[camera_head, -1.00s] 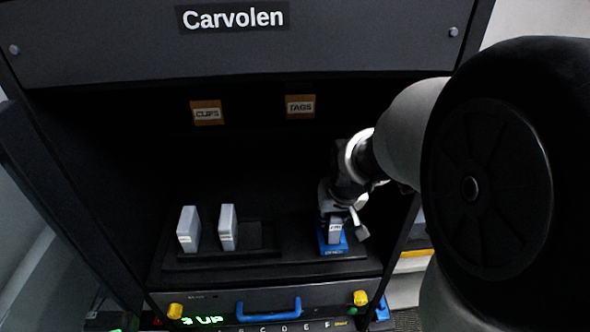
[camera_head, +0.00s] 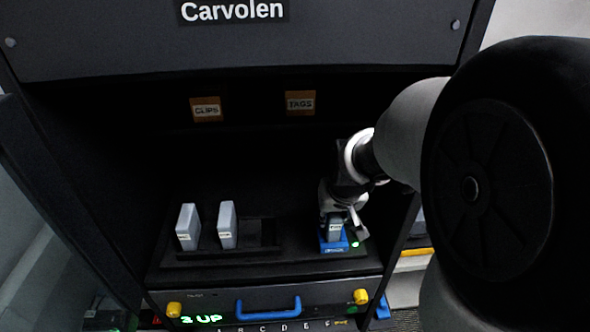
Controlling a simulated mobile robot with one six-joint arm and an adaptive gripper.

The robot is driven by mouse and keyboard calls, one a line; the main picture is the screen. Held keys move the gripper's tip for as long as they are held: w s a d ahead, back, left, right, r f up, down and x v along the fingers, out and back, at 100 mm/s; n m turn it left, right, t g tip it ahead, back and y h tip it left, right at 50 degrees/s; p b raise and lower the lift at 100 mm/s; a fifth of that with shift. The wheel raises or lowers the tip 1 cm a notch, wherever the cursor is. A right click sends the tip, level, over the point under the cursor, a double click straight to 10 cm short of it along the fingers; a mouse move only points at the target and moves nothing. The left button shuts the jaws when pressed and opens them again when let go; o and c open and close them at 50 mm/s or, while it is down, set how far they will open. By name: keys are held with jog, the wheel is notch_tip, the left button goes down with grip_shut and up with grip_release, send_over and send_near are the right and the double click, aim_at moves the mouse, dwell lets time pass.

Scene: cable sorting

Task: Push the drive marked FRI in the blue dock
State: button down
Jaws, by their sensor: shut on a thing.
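The blue dock (camera_head: 334,247) stands at the right end of the dark shelf inside the cabinet. A grey drive (camera_head: 335,230) stands upright in it; the label on its front is too small to read. My gripper (camera_head: 341,219) comes down from the upper right and is shut on this drive. A small green light (camera_head: 355,244) glows at the dock's right side. Two other grey drives, a left one (camera_head: 188,227) and a right one (camera_head: 227,226), stand upright in a dark rack; their labels are too small to read.
The dark rack (camera_head: 262,235) has an empty place right of the two drives. Below are a drawer with a blue handle (camera_head: 268,309), yellow knobs and a green display (camera_head: 201,319). Orange signs CLIPS (camera_head: 206,109) and TAGS (camera_head: 300,103) are on the back wall.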

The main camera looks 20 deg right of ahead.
jog(key=c, duration=1.2)
grip_release()
jog(key=shift+c, duration=0.2)
jog(key=shift+o, duration=0.3)
jog(key=o, duration=0.4)
jog(key=shift+r, duration=0.15)
jog(key=shift+r+p, duration=2.6)
jog(key=shift+r, duration=0.8)
